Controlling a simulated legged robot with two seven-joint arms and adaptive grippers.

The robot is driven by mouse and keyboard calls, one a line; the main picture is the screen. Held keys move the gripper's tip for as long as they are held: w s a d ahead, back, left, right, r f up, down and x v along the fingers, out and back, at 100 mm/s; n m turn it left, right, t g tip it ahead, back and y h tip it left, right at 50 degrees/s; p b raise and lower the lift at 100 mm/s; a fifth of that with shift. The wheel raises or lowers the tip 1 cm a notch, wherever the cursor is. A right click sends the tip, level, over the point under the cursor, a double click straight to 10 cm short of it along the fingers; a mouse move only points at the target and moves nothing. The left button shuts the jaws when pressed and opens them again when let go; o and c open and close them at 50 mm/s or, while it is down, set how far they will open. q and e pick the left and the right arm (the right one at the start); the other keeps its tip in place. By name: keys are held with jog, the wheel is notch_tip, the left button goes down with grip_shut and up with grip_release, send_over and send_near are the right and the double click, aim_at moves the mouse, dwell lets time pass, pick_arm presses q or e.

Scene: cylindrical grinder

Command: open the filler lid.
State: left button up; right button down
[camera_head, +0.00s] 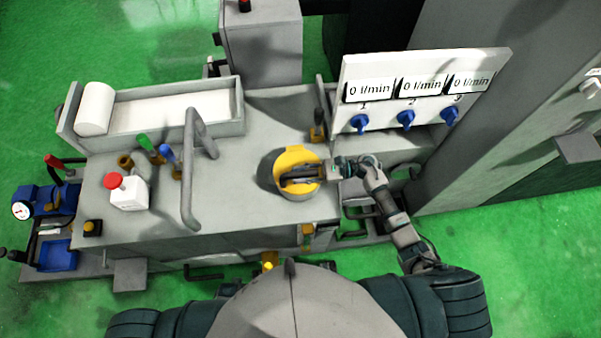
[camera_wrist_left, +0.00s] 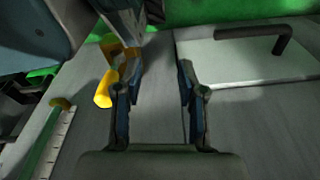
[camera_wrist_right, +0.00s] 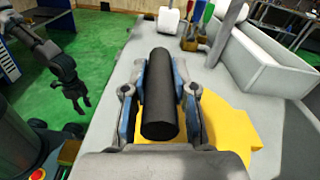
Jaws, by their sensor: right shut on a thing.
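The yellow filler lid (camera_head: 312,188) sits on the grey machine top; it also shows in the right wrist view (camera_wrist_right: 234,130). A black cylindrical handle (camera_wrist_right: 159,95) lies between the fingers of my right gripper (camera_head: 322,172), which is shut on it. The fingers touch its two sides in the right wrist view (camera_wrist_right: 160,88). The gripper hides part of the lid, and I cannot tell whether the lid is raised. My left gripper (camera_wrist_left: 157,92) is open and empty, facing a grey surface; the right wrist view shows it (camera_wrist_right: 78,92) apart from the lid.
A bent grey pipe (camera_head: 188,175) rises left of the lid. A white box with a red button (camera_head: 126,190) and an open trough (camera_head: 240,112) stand farther left. A panel with blue knobs (camera_head: 405,72) stands behind right. Yellow fitting (camera_wrist_left: 104,92) is near my left gripper.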

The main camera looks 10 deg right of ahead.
jog(key=shift+w+d, duration=0.1)
jog(key=shift+d, duration=0.15)
jog(key=shift+w+d+r+m, duration=0.1)
jog(key=shift+w+r+m, duration=0.35)
jog(key=shift+r+m, duration=0.25)
pick_arm(q)
jog(key=w+r+b, duration=0.2)
jog(key=w+r, duration=0.2)
jog(key=r, duration=0.2)
jog(key=shift+d+b, duration=0.35)
jog(key=shift+d, duration=0.1)
pick_arm(e)
jog(key=w+r+m, duration=0.4)
jog(key=w+r, duration=0.1)
jog(key=shift+w+r, duration=0.2)
jog(key=shift+w, duration=0.2)
pick_arm(q)
jog(key=shift+a, duration=0.1)
